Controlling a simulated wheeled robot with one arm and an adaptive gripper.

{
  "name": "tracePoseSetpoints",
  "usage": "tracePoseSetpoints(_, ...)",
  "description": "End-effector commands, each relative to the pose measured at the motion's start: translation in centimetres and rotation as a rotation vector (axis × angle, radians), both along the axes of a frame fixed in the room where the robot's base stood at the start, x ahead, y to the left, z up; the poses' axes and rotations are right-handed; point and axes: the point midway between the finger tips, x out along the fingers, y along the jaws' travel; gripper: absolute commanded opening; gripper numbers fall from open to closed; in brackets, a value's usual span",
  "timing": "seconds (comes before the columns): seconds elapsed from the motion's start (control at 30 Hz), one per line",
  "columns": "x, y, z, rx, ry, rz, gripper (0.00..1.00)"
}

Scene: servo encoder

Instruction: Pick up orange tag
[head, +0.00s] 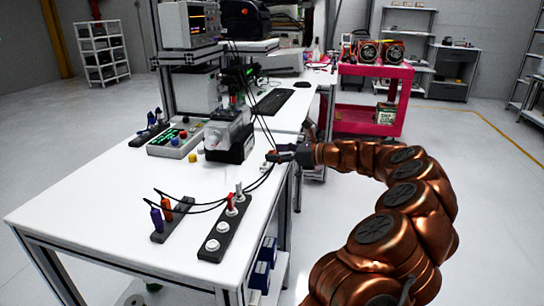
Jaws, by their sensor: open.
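A small orange tag-like piece (167,209) stands upright on a short black strip (172,230) on the white table (100,205), beside a blue piece (156,219). A black cable runs from it to the right. My gripper (273,156) is at the table's right edge, behind and to the right of the orange piece and well apart from it. It is open. Dark cables pass close to its fingers, and I cannot tell whether they touch.
A longer black strip (222,240) with white round sockets and a red plug (231,203) stands right of the orange piece. A control box (175,137) and a grey-black motor unit (231,140) stand farther back. The table's front left is clear.

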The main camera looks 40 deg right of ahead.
Motion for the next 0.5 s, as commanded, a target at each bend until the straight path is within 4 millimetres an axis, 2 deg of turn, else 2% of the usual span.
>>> tracePoseSetpoints(0.13, -0.01, -0.03, 0.02, 0.000, 0.000, -0.001, 0.65)
tracePoseSetpoints(0.5, -0.03, -0.05, -0.01, -0.001, 0.001, -0.001, 0.26)
